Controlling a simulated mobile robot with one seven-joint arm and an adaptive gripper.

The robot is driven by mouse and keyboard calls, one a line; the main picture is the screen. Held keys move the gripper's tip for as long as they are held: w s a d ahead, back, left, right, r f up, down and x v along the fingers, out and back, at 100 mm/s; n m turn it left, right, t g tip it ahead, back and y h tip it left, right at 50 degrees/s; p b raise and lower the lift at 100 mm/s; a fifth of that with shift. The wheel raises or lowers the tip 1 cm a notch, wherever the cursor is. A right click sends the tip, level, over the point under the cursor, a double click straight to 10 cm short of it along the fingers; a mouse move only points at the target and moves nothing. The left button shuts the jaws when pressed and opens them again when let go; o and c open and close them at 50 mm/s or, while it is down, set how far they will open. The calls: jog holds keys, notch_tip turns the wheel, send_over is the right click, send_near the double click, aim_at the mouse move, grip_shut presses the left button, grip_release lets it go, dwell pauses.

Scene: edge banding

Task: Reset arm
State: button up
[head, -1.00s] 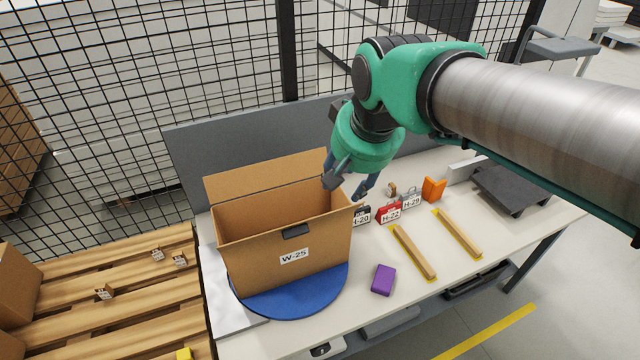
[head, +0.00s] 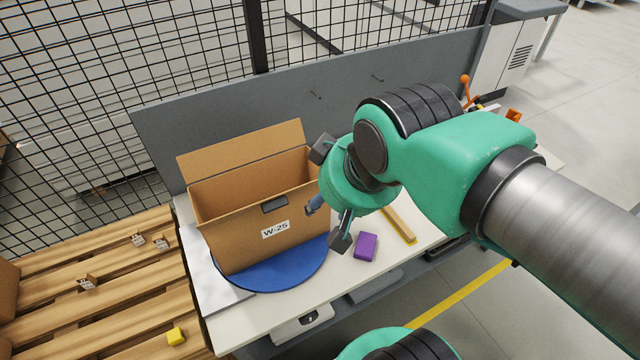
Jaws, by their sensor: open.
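My gripper (head: 327,229) hangs from my green arm in front of the right end of the cardboard box, with its fingers apart and nothing between them. The open cardboard box (head: 240,236), labelled W-25, stands on a blue round turntable (head: 300,274) on the white table. A purple block (head: 366,246) lies on the table just right of the gripper. A wooden strip (head: 400,224) lies beyond it, partly hidden by my arm. My arm also hides most of the table's right side.
A grey panel (head: 220,100) and black mesh fence (head: 110,90) stand behind the table (head: 235,322). Orange-handled items (head: 465,88) show behind my arm.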

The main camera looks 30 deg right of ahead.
notch_tip(320, 180, down, 8)
jog(key=b, duration=0.7)
jog(key=shift+b, duration=0.4)
jog(key=shift+r, duration=0.15)
jog(key=shift+o, duration=0.8)
